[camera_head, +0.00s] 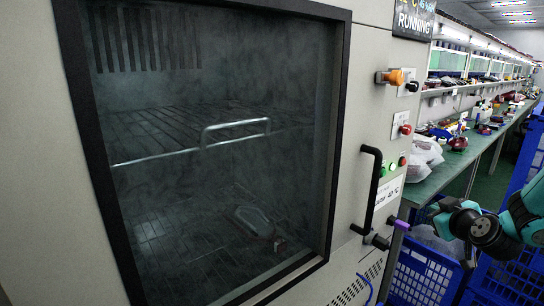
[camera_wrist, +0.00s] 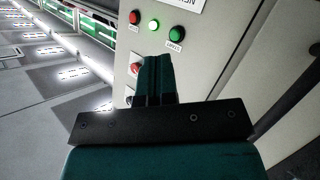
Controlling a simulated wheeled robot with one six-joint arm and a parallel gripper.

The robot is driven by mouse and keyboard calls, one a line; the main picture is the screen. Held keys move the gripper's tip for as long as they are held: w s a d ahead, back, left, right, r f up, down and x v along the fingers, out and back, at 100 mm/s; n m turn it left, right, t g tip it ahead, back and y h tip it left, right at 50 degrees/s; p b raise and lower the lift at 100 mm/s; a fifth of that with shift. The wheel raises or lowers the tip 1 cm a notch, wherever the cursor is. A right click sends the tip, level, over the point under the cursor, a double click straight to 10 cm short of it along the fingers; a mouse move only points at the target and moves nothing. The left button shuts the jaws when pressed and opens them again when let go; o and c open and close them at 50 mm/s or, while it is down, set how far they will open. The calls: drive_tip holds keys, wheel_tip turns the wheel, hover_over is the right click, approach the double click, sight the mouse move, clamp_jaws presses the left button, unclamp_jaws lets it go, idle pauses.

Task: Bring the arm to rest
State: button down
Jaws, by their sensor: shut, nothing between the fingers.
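My gripper (camera_wrist: 155,62) points up in the middle of the wrist view, its two teal fingers together with nothing between them. Behind the fingers, in that view, is the chamber's button panel (camera_wrist: 210,60); how far off it is cannot be told. In the head view my arm, teal with black joints, reaches in from the right edge, in front of blue crates and right of the chamber; the fingers cannot be made out there.
The chamber door (camera_head: 341,110) looks shut, with a black handle (camera_head: 370,190). Behind its glass are a wire rack (camera_head: 180,135) and a lamp-like part (camera_head: 255,220) lower down. A green bench (camera_head: 450,170) with parts and blue crates (camera_head: 425,280) stand at right.

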drive_tip(key=s+a+r+n+g+y, duration=0.1)
drive_tip(key=s+a+r+g+y, duration=0.1)
drive_tip(key=s+a, duration=0.35)
drive_tip(key=s+a+r+g+y, duration=0.2)
drive_tip(key=a+g, duration=0.1)
drive_tip(key=a, duration=0.6)
drive_tip(key=s+a+r+n+g+y, duration=0.1)
drive_tip(key=s+a+r+g+y, duration=0.2)
drive_tip(key=a, duration=0.4)
drive_tip(key=s+a+r+g, duration=0.1)
drive_tip(key=s+a+g, duration=0.1)
drive_tip(key=s, duration=0.8)
drive_tip(key=s+a+g+h, duration=0.1)
drive_tip(key=s+a+g, duration=0.2)
drive_tip(key=s, duration=0.8)
drive_tip(key=shift+s+r+n+g+h, duration=0.3)
drive_tip(key=shift+r+g, duration=0.1)
drive_tip(key=shift+g, duration=0.1)
